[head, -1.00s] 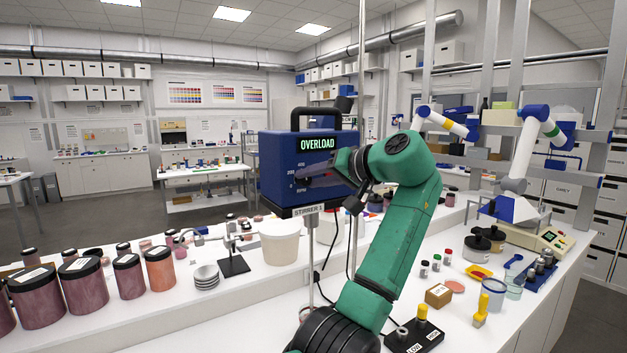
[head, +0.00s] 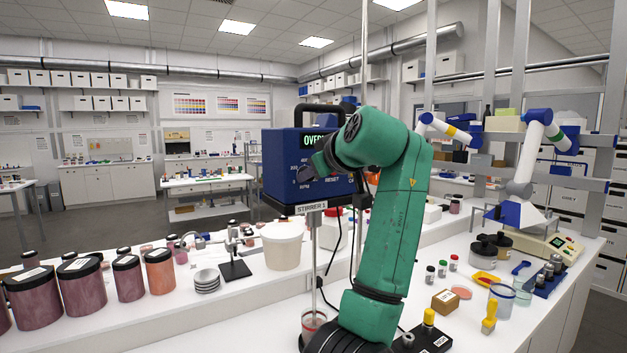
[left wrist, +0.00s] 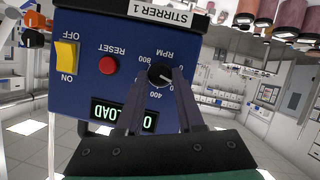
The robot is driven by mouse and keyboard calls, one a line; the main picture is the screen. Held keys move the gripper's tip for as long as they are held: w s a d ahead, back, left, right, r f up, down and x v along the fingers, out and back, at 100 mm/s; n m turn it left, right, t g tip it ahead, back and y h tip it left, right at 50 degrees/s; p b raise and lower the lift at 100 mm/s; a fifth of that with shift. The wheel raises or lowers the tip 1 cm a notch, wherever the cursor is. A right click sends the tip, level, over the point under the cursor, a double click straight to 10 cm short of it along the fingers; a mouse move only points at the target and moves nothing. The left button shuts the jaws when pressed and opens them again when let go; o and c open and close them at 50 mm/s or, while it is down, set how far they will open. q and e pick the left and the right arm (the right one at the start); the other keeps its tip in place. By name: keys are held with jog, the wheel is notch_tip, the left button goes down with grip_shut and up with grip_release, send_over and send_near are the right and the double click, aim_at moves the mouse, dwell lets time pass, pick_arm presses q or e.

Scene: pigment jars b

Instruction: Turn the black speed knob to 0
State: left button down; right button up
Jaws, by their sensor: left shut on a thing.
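The blue stirrer (head: 283,165), labelled STIRRER 1, has its black speed knob (left wrist: 160,74) on the front panel. In the left wrist view the panel appears upside down, with RPM numbers around the knob. My left gripper (left wrist: 161,84) has a finger on each side of the knob and is shut on it. The fingers hide part of the scale; I cannot clearly read the setting. In the head view my left gripper (head: 308,173) reaches the panel, and my green arm covers part of it. The display (left wrist: 122,115) is lit, its text partly hidden. My right gripper is not in view.
A yellow ON/OFF switch (left wrist: 67,60) and a red RESET button (left wrist: 107,66) sit beside the knob. A cup (head: 313,322) stands under the stirrer. A white bucket (head: 281,247) and dark-lidded jars (head: 82,287) stand on the bench to the left.

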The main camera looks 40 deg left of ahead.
pick_arm(q)
jog(key=shift+s+f+n+t+b, duration=0.1)
jog(key=shift+s+n+t+b, duration=0.05)
jog(key=shift+n+t+b, duration=1.3)
jog(key=shift+s+f+n+t+b, duration=0.15)
jog(key=shift+n+t+b, duration=0.65)
jog(key=shift+n, duration=1.15)
jog(key=shift+r, duration=0.15)
jog(key=c, duration=0.5)
grip_release()
